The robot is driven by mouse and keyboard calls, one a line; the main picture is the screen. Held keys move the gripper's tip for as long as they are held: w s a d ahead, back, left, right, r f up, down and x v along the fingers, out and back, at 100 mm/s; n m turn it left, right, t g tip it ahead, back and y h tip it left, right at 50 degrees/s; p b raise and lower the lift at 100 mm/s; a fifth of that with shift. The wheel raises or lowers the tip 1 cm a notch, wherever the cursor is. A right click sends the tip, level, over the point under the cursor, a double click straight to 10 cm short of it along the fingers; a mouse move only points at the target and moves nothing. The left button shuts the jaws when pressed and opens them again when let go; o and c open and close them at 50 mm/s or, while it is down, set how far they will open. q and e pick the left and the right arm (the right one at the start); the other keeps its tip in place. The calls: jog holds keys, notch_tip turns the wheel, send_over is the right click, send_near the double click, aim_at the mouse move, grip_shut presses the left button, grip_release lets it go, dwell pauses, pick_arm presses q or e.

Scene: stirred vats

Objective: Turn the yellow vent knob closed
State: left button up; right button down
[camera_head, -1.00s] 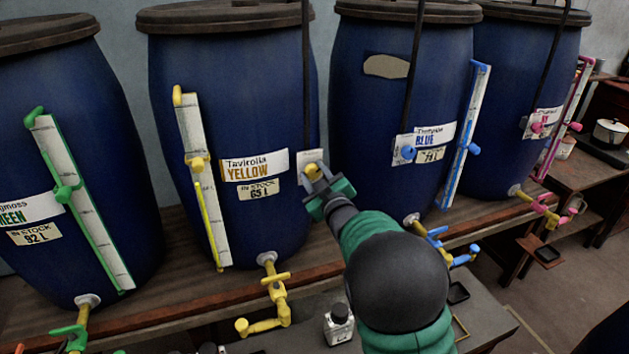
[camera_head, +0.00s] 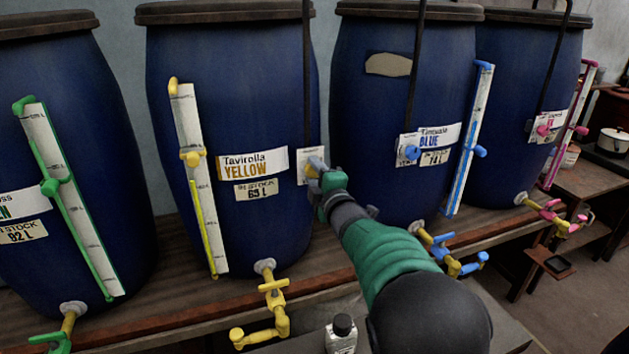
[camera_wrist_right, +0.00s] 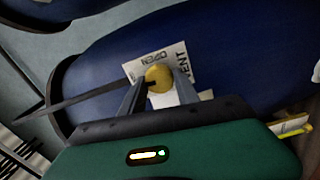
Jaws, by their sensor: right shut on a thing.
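The yellow vent knob (camera_wrist_right: 158,76) sits on a white plate on the blue yellow-labelled vat (camera_head: 235,90). In the right wrist view it lies between my two grey fingers. The plate (camera_wrist_right: 168,62) carries the printed words OPEN and VENT. My right gripper (camera_head: 316,168) is shut on the knob and partly hides it in the head view, where a bit of the knob (camera_head: 310,171) shows at the fingertips. The part of the plate under my gripper is hidden. My left gripper is not in view.
A yellow level gauge (camera_head: 203,200) and yellow tap (camera_head: 272,300) are on the same vat. The blue-labelled vat (camera_head: 385,110) stands close to its right, with its blue knob (camera_head: 411,153). A small bottle (camera_head: 341,333) stands below my right arm.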

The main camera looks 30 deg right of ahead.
jog(key=shift+f+n+b, duration=0.35)
jog(key=shift+n+b, duration=0.05)
jog(key=shift+n, duration=0.3)
jog(key=c, duration=1.2)
grip_release()
jog(key=shift+o, duration=1.4)
jog(key=shift+r, duration=0.1)
jog(key=shift+r, duration=0.1)
